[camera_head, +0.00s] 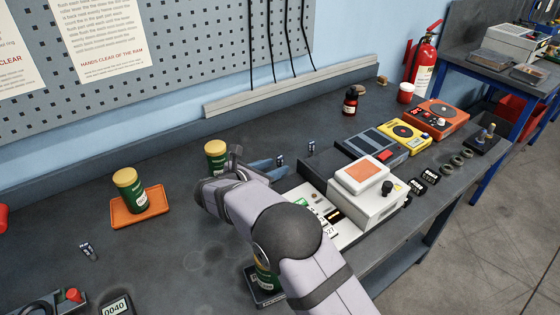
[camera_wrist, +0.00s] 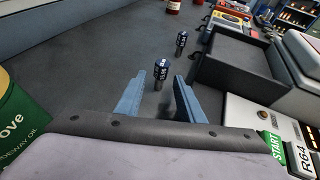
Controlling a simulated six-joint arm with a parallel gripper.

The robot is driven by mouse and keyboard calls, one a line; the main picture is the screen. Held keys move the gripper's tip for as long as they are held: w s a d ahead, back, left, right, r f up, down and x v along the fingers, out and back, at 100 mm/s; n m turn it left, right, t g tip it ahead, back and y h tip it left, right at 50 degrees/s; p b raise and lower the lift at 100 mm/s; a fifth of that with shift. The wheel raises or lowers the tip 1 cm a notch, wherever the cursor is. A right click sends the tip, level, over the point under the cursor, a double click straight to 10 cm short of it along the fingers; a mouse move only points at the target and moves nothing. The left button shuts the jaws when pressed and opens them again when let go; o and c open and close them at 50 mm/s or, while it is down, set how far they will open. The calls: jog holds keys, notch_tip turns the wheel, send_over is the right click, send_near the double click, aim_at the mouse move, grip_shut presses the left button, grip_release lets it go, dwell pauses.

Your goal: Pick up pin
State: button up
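Two small pins with dark blue labelled tops and metal stems stand upright on the dark bench. The nearer pin (camera_wrist: 162,72) is just beyond and between my gripper's fingertips in the wrist view; its top also shows in the head view (camera_head: 280,160). The farther pin (camera_wrist: 181,42) stands behind it to the right, and also shows in the head view (camera_head: 311,146). A third similar pin (camera_head: 88,251) is at the left of the bench. My gripper (camera_wrist: 160,92) is open, its two blue fingers apart with nothing held; it also shows in the head view (camera_head: 275,169).
A dark open-topped box (camera_wrist: 236,67) stands right of the pins. A green oil can (camera_head: 215,155) is close to my gripper's left; another (camera_head: 129,190) is on an orange tray (camera_head: 153,211). A white device (camera_head: 375,207) is at right.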

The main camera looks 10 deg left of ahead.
jog(key=shift+x, duration=0.95)
grip_shut()
notch_tip(320, 180, up, 10)
jog(key=shift+b, duration=0.4)
